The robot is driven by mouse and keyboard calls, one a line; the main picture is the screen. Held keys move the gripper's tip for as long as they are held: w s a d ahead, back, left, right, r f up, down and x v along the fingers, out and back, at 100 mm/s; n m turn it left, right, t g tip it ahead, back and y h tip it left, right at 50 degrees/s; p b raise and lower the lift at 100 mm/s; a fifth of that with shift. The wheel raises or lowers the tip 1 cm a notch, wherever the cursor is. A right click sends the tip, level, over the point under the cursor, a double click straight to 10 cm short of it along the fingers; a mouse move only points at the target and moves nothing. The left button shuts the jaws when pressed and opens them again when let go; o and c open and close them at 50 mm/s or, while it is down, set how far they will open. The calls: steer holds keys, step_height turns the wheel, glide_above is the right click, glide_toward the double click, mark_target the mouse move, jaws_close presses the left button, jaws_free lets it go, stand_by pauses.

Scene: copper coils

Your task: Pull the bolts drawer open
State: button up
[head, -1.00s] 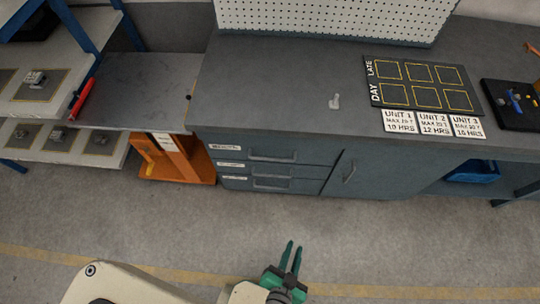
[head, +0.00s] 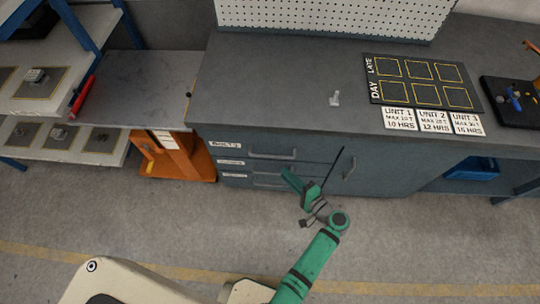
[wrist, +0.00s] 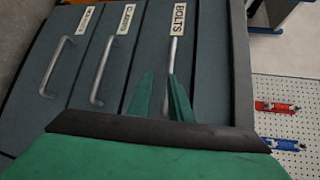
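The bolts drawer (head: 325,157) is the top one of three grey drawers under the workbench and looks closed. Its bar handle (head: 272,155) is at the drawer's middle. In the wrist view the BOLTS label (wrist: 178,20) and the upper handle (wrist: 174,52) show clearly. My gripper (wrist: 160,85) is open, its two green fingers apart. The handle's lower end lies between the fingers in that picture, partly behind the right finger. I cannot tell whether they touch it. In the head view my gripper sits in front of the drawers' right part.
Two lower drawers have handles too, the middle one (wrist: 107,68) and the bottom one (wrist: 54,66). A cupboard door (head: 365,170) is right of the drawers. An orange stand (head: 180,160) is at the left. Open floor (head: 130,220) lies in front.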

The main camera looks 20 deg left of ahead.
mark_target(270, 156)
steer(key=shift+y, duration=0.4)
steer(key=x, duration=0.3)
steer(key=r+x, duration=0.1)
steer(key=x, duration=0.7)
steer(key=shift+w+r, duration=0.35)
steer(key=shift+w, duration=0.1)
jaws_close()
